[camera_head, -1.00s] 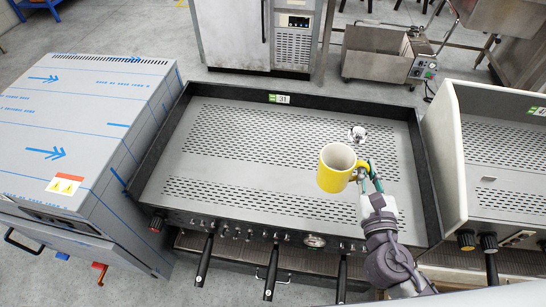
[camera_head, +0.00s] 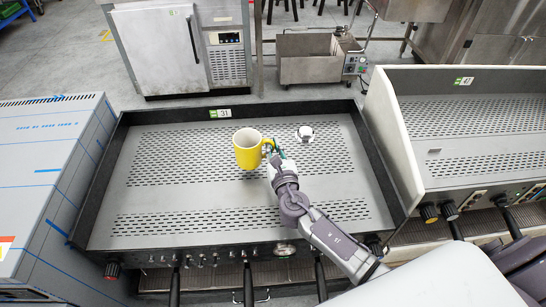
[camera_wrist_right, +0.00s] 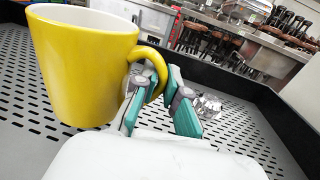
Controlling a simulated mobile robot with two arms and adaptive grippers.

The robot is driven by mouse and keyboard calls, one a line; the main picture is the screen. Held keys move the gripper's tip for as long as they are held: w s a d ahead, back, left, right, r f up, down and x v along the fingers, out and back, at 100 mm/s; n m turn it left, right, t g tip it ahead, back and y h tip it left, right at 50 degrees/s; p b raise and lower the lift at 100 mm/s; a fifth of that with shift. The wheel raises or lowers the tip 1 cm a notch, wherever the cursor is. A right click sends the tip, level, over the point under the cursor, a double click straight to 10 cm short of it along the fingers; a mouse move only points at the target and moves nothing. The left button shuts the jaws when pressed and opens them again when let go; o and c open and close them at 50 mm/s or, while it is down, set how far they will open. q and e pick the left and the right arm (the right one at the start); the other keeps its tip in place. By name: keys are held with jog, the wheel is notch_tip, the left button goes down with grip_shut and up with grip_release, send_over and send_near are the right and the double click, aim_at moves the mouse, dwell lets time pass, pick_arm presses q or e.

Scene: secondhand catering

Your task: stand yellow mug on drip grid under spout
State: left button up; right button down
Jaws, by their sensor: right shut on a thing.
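The yellow mug (camera_head: 247,151), white inside, is upright over the perforated top of the coffee machine (camera_head: 150,228). It also shows large in the right wrist view (camera_wrist_right: 85,70). My right gripper (camera_head: 274,152) is shut on the mug's handle, with its green-tipped fingers on either side of it in the right wrist view (camera_wrist_right: 155,88). I cannot tell whether the mug's base touches the top. The brownish drip grid (camera_head: 212,276) shows in part below the machine's front, past several black handles (camera_head: 248,283). The spouts are hidden under the front edge. My left gripper is not in view.
A small crumpled shiny object (camera_head: 305,133) lies on the machine top, right of the mug. A raised dark rim (camera_head: 376,170) surrounds the top. A second machine (camera_head: 470,125) stands close on the right and a film-covered steel unit (camera_head: 45,180) on the left.

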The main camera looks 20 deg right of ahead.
aim_at(273, 155)
jog(key=shift+f+b, duration=0.65)
jog(key=shift+f, duration=1.1)
jog(key=shift+f, duration=0.1)
jog(key=c, duration=1.7)
grip_release()
jog(key=shift+f, duration=0.15)
jog(key=o, duration=0.5)
